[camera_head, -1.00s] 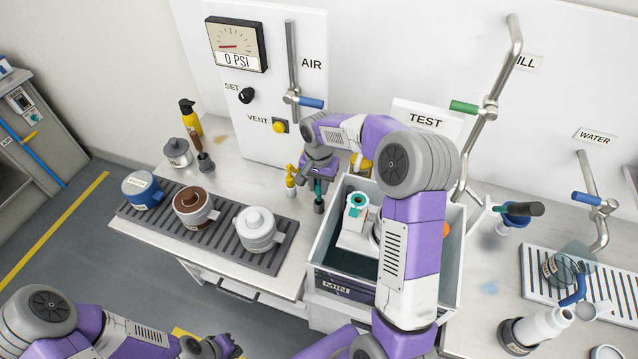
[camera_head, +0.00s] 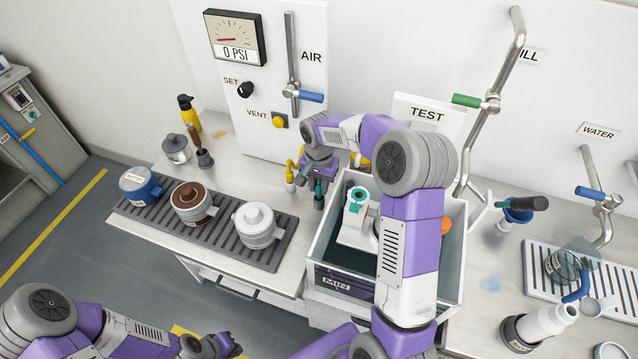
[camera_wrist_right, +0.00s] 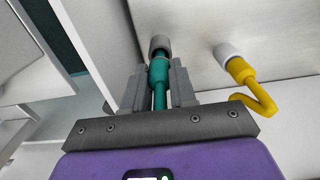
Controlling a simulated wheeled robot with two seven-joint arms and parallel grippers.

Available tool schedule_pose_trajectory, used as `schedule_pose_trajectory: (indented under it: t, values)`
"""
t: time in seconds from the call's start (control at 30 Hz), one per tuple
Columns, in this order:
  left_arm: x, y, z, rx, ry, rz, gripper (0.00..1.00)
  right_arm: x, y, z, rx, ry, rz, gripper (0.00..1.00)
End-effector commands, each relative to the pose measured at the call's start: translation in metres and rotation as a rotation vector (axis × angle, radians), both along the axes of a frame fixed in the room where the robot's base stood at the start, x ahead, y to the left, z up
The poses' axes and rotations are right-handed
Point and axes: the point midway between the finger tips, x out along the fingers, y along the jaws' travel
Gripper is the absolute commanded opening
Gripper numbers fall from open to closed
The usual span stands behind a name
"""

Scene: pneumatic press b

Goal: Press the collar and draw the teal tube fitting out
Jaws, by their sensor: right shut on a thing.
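The teal tube fitting (camera_wrist_right: 159,76) stands between the fingers of my right gripper (camera_wrist_right: 158,92) in the right wrist view. The fingers are shut on it. Its far end meets a grey cylindrical collar or socket (camera_wrist_right: 160,46), and I see no clear gap between them. In the head view, a small part of the teal fitting (camera_head: 318,187) shows below my right gripper (camera_head: 320,172), above the grey socket (camera_head: 319,202) on the bench. My left gripper (camera_head: 226,346) is low at the left, far from the fitting, and its finger opening is unclear.
A yellow tube fitting (camera_head: 291,176) stands close left of my right gripper. A deep bin (camera_head: 328,252) lies just right, holding a white part with a teal ring (camera_head: 357,197). A slatted rack (camera_head: 208,235) with several pots is at left. The gauge (camera_head: 236,38) reads 0 PSI.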

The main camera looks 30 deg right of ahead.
Motion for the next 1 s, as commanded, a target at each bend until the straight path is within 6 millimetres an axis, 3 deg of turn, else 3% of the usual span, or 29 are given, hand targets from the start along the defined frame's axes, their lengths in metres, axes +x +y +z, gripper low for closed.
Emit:
schedule_pose_trajectory:
  t: [0.7, 1.0]
  values:
    - [0.000, 0.000, -0.015, 0.000, 0.000, 0.000, 0.00, 0.000, 0.000, -0.022, 0.000, 0.000, 0.000, 0.00]
    - [0.000, 0.000, -0.015, 0.000, 0.000, 0.000, 0.00, 0.000, 0.000, -0.023, -0.001, -0.001, 0.000, 0.00]
